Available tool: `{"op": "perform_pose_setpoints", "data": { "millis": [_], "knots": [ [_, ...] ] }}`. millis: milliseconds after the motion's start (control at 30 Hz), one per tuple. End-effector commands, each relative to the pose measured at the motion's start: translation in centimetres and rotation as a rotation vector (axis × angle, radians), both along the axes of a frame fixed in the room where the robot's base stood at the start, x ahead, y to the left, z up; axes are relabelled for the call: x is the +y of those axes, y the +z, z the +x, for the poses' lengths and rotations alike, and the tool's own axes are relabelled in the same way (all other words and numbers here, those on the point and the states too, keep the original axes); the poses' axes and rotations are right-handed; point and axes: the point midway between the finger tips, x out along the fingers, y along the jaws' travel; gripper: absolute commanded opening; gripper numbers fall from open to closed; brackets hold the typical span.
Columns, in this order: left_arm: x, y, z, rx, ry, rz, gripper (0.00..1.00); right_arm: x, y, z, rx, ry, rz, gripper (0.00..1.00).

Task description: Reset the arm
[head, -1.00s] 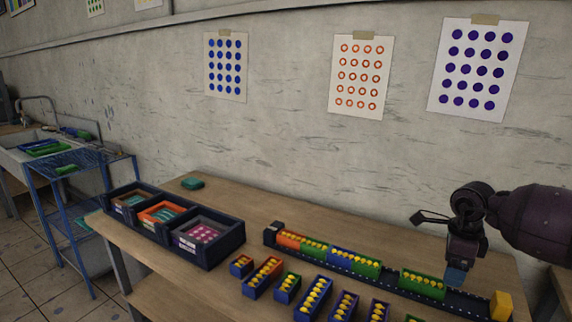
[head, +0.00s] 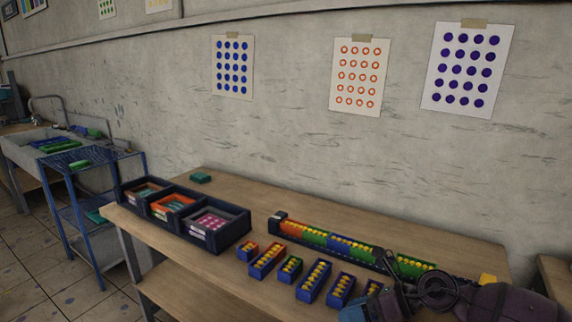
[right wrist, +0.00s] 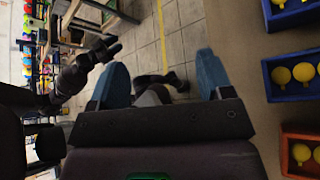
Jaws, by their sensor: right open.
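My right gripper (head: 352,314) is low at the right in the head view, over the bench's front part, partly cut off by the bottom edge. In the right wrist view its two blue fingers (right wrist: 162,72) are spread wide with nothing between them. A dark jointed arm end (right wrist: 98,55), which looks like my left gripper, shows at the left of the right wrist view; its jaws are too unclear to read. The long dark rail (head: 274,224) holds orange, green and blue blocks with yellow balloons. My right arm hides part of its right end.
Several small loose balloon blocks (head: 314,281) stand in front of the rail on the wooden bench (head: 190,256). A dark three-part tray (head: 236,238) sits at the bench's left. A blue rack (head: 75,215) stands beyond it. Printed sheets hang on the wall.

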Motion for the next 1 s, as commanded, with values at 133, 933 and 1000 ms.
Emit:
{"op": "perform_pose_setpoints", "data": {
  "millis": [133, 933, 1000],
  "knots": [
    [0.1, -0.2, -0.3, 0.007, 0.002, 0.000, 0.43, 3.5, 1.9, -1.6, 0.096, -0.191, 0.338, 0.73],
    [0.1, -0.3, -0.3, 0.008, 0.001, 0.001, 0.43, -10.6, -4.1, -10.7, 1.017, -1.820, 1.511, 0.73],
    [0.0, -0.2, -0.1, 0.004, 0.000, 0.000, 0.43, -11.8, -5.9, -13.4, 1.114, -1.988, 1.542, 0.73]
  ]
}}
